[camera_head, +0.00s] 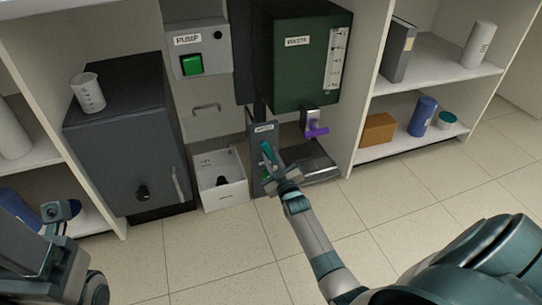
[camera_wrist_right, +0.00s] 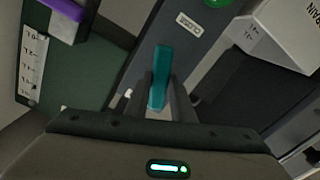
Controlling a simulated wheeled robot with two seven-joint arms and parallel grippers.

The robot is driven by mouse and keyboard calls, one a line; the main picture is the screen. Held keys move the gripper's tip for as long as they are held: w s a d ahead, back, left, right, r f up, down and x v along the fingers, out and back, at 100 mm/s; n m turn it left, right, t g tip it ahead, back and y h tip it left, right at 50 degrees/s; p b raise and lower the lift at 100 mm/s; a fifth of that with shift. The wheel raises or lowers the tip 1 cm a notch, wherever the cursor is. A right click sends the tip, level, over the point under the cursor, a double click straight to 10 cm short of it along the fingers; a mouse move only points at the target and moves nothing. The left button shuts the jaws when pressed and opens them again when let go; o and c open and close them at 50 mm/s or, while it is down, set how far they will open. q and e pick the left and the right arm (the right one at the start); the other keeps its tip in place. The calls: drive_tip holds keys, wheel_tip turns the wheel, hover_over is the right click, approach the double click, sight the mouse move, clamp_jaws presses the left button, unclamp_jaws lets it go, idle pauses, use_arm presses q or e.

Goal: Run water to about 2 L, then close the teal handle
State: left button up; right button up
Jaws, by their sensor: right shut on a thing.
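The teal handle (camera_head: 267,152) is on a grey panel (camera_head: 262,130) below the green tank. My right gripper (camera_head: 275,168) is at this handle. In the right wrist view the teal handle (camera_wrist_right: 160,75) stands between the two fingers of my right gripper (camera_wrist_right: 160,95), which is shut on it. The green tank (camera_head: 300,60) has a white level scale (camera_head: 336,58) on its front; the water level is too small to read. The pump box (camera_head: 198,50) has a green button (camera_head: 191,65). My left gripper (camera_head: 60,212) is at the left edge; its fingers are unclear.
A purple handle (camera_head: 316,131) sits under the tank, right of my right gripper. A white drain bin (camera_head: 220,180) stands on the floor to the left. A dark cabinet (camera_head: 125,140) carries a measuring cup (camera_head: 88,92). The tiled floor in front is clear.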

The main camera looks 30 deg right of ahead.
drive_tip(key=shift+n, duration=0.5)
drive_tip(key=shift+n+p, duration=0.5)
drive_tip(key=shift+n, duration=2.3)
drive_tip(key=shift+n, duration=1.4)
drive_tip(key=shift+a+f, duration=0.1)
idle(3.2)
